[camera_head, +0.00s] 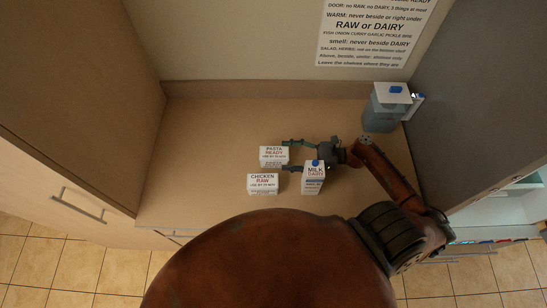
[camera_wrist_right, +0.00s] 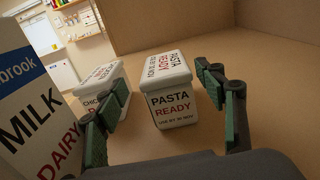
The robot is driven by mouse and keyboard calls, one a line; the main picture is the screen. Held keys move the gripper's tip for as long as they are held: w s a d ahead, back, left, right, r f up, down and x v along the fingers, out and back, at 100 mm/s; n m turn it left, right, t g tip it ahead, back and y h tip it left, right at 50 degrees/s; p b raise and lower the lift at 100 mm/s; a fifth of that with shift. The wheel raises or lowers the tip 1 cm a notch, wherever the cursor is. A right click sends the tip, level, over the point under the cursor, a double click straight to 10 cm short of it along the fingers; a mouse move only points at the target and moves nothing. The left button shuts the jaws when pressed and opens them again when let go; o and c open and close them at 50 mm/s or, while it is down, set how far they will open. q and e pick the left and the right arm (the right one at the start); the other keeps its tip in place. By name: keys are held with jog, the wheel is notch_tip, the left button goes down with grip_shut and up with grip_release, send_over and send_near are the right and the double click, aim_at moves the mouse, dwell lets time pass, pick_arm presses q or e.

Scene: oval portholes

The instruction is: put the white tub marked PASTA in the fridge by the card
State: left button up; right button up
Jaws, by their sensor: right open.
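The white tub marked PASTA READY (camera_head: 273,158) stands on the counter, its label facing the front in the head view. My right gripper (camera_head: 287,155) is open, its fingers reaching left towards the tub's right end. In the right wrist view the tub (camera_wrist_right: 172,100) stands between the two open fingers (camera_wrist_right: 165,92), with no clear contact. The card (camera_head: 375,30) is on the back wall at upper right, its top cut off. The fridge (camera_head: 500,205) shows at the right edge, partly hidden behind a grey panel. My left gripper is out of view.
A white CHICKEN RAW tub (camera_head: 262,185) stands in front of the pasta tub. A MILK DAIRY carton (camera_head: 313,178) stands close beside my right gripper. A blue-grey jug-like container (camera_head: 384,108) stands at the back right. The counter's left part (camera_head: 200,140) is clear.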

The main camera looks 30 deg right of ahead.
aim_at(274, 152)
jog(key=x, duration=0.2)
jog(key=p+x, duration=0.1)
jog(key=x, duration=0.1)
jog(key=shift+w, duration=0.5)
jog(key=shift+w+a, duration=0.15)
jog(key=shift+a, duration=0.25)
